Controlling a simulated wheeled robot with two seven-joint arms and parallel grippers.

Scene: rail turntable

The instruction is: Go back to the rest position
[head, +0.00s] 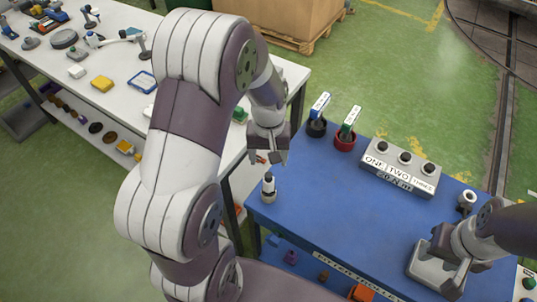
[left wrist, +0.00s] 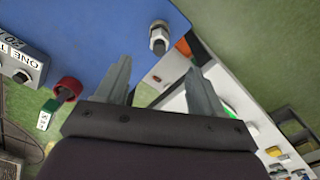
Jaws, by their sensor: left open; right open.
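My left gripper (head: 268,157) hangs open and empty, pointing down over the far-left edge of the blue table (head: 325,200). In the left wrist view its two fingers (left wrist: 159,64) are spread with nothing between them. A small white-and-dark upright piece (head: 268,188) stands on the table below it, apart from the fingers; it also shows in the left wrist view (left wrist: 158,38). My right gripper (head: 450,257) is low over the table's right side, by a grey block (head: 428,268). Its fingertips are hard to make out, and I cannot tell whether it touches the block.
A black cup (head: 316,128) and a red cup (head: 344,141) hold tags at the table's back. A grey box labelled ONE, TWO, THREE (head: 400,170) and a small metal piece (head: 466,199) stand right of them. A cluttered white table (head: 110,65) lies left.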

